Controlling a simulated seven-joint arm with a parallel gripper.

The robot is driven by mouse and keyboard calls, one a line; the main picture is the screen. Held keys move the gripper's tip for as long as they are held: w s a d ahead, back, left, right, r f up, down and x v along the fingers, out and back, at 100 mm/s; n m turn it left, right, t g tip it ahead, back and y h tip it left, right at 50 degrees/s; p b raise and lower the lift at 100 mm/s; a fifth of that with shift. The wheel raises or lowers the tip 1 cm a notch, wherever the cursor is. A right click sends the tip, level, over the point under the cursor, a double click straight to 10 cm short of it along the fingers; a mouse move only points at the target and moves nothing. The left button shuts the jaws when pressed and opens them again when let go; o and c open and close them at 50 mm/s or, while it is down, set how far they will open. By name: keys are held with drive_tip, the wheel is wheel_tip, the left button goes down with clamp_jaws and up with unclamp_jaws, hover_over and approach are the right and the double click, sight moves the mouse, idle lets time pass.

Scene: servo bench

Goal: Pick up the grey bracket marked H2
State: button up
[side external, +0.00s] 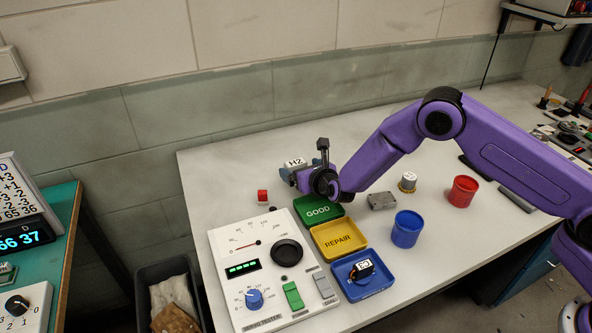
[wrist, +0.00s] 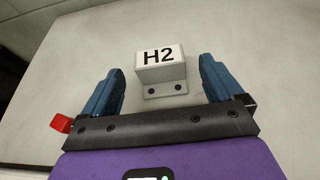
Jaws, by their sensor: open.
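The grey bracket marked H2 (wrist: 160,58) stands on the pale bench top, its white top face with black lettering towards the camera in the wrist view. A flange with two holes shows on its near side. In the side external view the bracket (side external: 295,162) is partly hidden by my gripper (side external: 302,176). In the wrist view the blue fingers of my gripper (wrist: 161,66) are spread wide, one to each side of the bracket, with a gap on both sides. Nothing is held.
A red cube (side external: 262,197) lies left of my gripper. The green GOOD tray (side external: 336,219), yellow REPAIR tray (side external: 322,252) and blue tray (side external: 338,275) stand in front, beside the servo tester (side external: 262,313). A grey block (side external: 382,201) and blue cup (side external: 407,229) are to the right.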

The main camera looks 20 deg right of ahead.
sight(293, 164)
drive_tip(key=shift+x, duration=2.95)
drive_tip(key=c, duration=1.1)
